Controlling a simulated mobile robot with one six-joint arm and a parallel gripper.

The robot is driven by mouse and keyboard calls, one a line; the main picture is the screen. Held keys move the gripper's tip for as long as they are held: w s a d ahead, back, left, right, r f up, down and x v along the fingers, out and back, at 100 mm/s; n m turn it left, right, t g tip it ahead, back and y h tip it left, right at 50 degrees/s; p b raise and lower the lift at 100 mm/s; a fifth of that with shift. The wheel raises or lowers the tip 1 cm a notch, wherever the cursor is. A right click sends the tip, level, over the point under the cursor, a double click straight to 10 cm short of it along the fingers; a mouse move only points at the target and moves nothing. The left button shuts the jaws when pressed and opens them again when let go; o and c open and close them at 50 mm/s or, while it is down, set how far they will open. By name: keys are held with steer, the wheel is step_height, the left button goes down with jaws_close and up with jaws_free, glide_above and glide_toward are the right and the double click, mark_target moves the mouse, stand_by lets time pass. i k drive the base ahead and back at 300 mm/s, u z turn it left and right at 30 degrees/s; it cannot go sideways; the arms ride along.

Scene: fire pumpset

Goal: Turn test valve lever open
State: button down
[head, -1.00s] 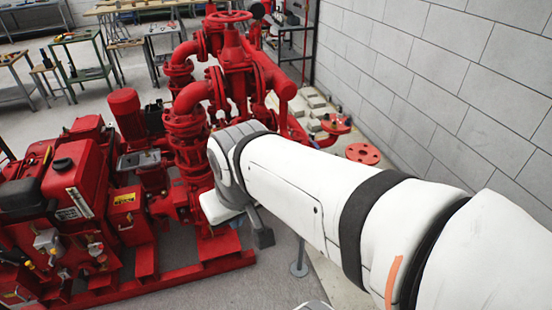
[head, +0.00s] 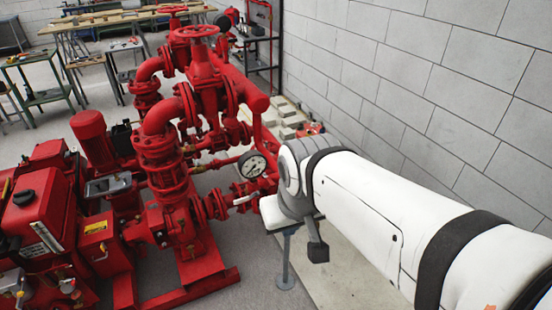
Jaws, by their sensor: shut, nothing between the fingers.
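A short pale lever (head: 244,200), which looks like the test valve lever, sticks out to the right from a small red valve (head: 215,206) on the side of the red pump pipework. Its right end comes close to the white end section of my arm in the picture; I cannot tell whether they touch. A round white pressure gauge (head: 252,165) with a dark rim stands just above the lever. My arm reaches in from the lower right, and its visible end is right of the lever.
A red engine unit (head: 40,215) fills the left. A red handwheel (head: 197,31) tops the pipework. A grey post (head: 286,262) stands below my arm's end. A grey block wall (head: 420,80) bounds the right. Floor shows at the lower middle.

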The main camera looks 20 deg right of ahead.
mark_target(268, 178)
steer(key=z, duration=0.25)
steer(key=i, duration=0.9)
steer(key=u, duration=1.35)
steer(key=k, duration=1.05)
steer(key=z, duration=0.8)
steer(key=i, duration=0.7)
